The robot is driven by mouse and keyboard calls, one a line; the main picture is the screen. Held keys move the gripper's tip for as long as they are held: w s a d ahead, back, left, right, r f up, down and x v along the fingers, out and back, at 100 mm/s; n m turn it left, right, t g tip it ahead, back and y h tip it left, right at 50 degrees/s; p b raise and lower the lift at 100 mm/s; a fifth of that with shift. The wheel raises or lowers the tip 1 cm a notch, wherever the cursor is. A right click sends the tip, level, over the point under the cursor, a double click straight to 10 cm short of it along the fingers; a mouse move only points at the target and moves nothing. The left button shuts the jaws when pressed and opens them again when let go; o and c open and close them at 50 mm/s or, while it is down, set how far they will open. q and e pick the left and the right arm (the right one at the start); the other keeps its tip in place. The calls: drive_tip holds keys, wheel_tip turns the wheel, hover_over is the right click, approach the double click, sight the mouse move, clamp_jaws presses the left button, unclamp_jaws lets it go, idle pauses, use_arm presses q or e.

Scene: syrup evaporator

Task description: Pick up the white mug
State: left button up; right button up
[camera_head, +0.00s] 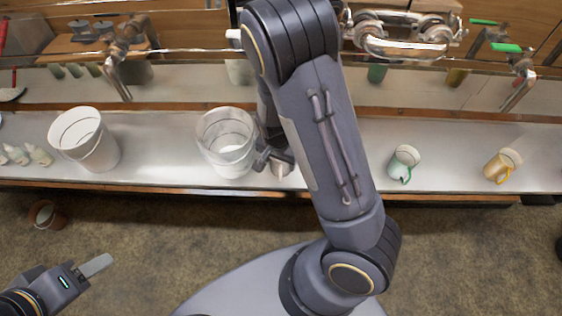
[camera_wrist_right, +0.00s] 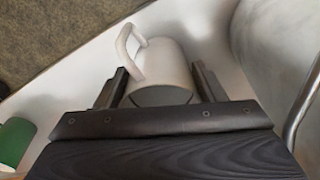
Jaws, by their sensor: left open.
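The white mug (camera_wrist_right: 165,65) is in the right wrist view, with its handle toward the upper left. My right gripper (camera_wrist_right: 160,88) has one finger on each side of the mug. I cannot tell whether both fingers press on it. In the head view my right gripper (camera_head: 274,160) is at the counter beside a large white bucket, and my right arm hides most of the mug (camera_head: 283,168). My left gripper (camera_head: 92,268) is open and empty at the lower left, away from the counter.
A metal counter (camera_head: 450,178) runs across the view. White buckets (camera_head: 92,145) (camera_head: 228,150) stand left of my right gripper. Small bottles (camera_head: 38,155) are at far left. Metal pipes (camera_head: 400,45) run behind.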

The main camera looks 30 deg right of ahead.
drive_tip(key=c, duration=0.5)
drive_tip(key=shift+r, duration=0.45)
wheel_tip(320, 180, up, 2)
drive_tip(key=shift+w+r, duration=0.1)
drive_tip(key=shift+r, duration=0.05)
drive_tip(key=s+d+r+p, duration=0.3)
drive_tip(key=s+r+p, duration=0.2)
drive_tip(key=s+r, duration=0.5)
drive_tip(key=s, duration=0.3)
drive_tip(key=shift+s+d+p, duration=0.3)
drive_tip(key=shift+s+d, duration=0.05)
drive_tip(key=shift+s, duration=0.05)
